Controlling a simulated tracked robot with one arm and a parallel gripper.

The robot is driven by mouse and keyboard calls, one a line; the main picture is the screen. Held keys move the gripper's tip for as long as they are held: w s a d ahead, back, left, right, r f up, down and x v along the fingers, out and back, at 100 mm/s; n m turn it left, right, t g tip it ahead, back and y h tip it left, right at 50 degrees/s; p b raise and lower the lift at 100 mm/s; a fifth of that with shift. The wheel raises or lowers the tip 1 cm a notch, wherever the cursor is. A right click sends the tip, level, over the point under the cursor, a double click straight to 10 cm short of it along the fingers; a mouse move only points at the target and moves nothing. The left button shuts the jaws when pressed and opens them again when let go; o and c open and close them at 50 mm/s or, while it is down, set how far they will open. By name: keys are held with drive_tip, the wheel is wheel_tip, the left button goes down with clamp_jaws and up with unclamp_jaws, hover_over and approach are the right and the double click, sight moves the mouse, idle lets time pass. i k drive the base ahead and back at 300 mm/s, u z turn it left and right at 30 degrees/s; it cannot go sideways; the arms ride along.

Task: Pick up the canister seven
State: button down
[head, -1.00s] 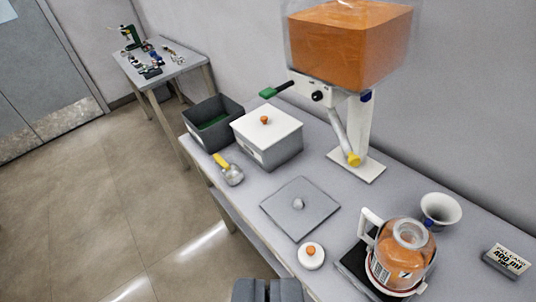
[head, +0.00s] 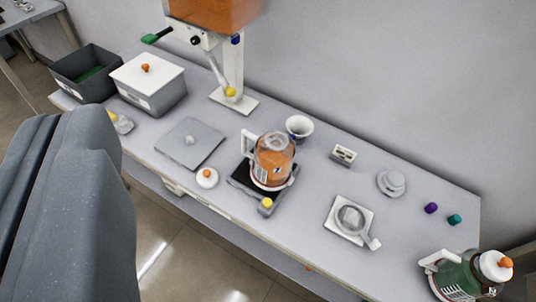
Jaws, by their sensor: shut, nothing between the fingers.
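A clear canister with orange contents and a white handle (head: 274,158) stands upright on a black pad (head: 238,182) near the middle of the table. Its label shows a dark mark that looks like a 7, but it is small. A second canister with green contents, a white lid and an orange knob (head: 462,277) stands at the lower right, partly cut off by the frame; its label is too small to read.
A dispenser (head: 232,70) with an orange-filled hopper stands behind. A white-lidded box (head: 148,85) and a dark bin (head: 92,78) are at the back left. A grey plate (head: 190,145), a white funnel (head: 299,127) and a strainer (head: 350,218) lie around the orange canister. Purple (head: 431,208) and teal (head: 454,219) caps lie right.

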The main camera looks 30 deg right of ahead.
sight(272, 160)
drive_tip(key=z, duration=3.25)
drive_tip(key=k, duration=0.85)
drive_tip(key=u, duration=2.15)
